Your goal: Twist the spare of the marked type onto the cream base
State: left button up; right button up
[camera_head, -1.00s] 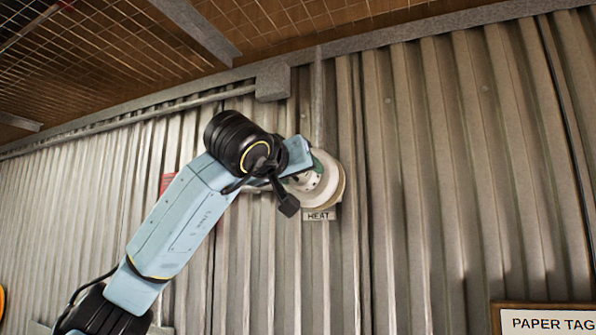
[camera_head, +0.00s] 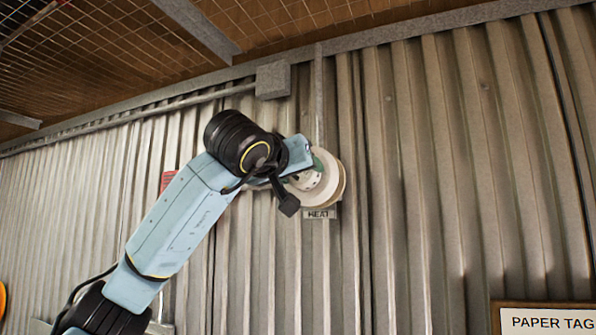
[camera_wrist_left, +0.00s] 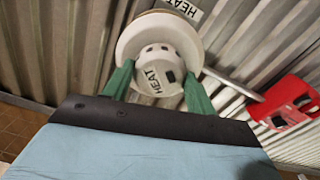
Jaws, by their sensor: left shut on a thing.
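The spare is a white detector head marked HEAT (camera_wrist_left: 158,72), held between the green fingertips of my left gripper (camera_wrist_left: 158,90). In the head view the left gripper (camera_head: 308,172) is at the wall, mostly behind its own wrist. The round cream base (camera_wrist_left: 133,37) is directly behind the head in the wrist view. In the head view the base (camera_head: 334,192) is partly covered by the gripper and head. Whether the head is seated in it cannot be told. A HEAT label (camera_head: 320,214) is on the wall just below the base. My right gripper is not in view.
The wall is corrugated metal (camera_head: 440,180). A grey conduit (camera_head: 319,95) and a box (camera_head: 272,80) are above the base. A red object (camera_wrist_left: 288,104) shows right in the wrist view. A PAPER TAG sign (camera_head: 550,321) is lower right. The wall right of the base is clear.

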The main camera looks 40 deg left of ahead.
pick_arm(q)
jog(key=shift+w+a+p, duration=0.2)
jog(key=shift+w+p, duration=0.3)
jog(key=shift+w, duration=0.2)
jog(key=shift+w+a, duration=0.2)
jog(key=shift+w, duration=0.5)
jog(key=o, duration=1.1)
jog(key=b+v, duration=0.4)
jog(key=v, duration=0.9)
jog(key=shift+s, duration=0.25)
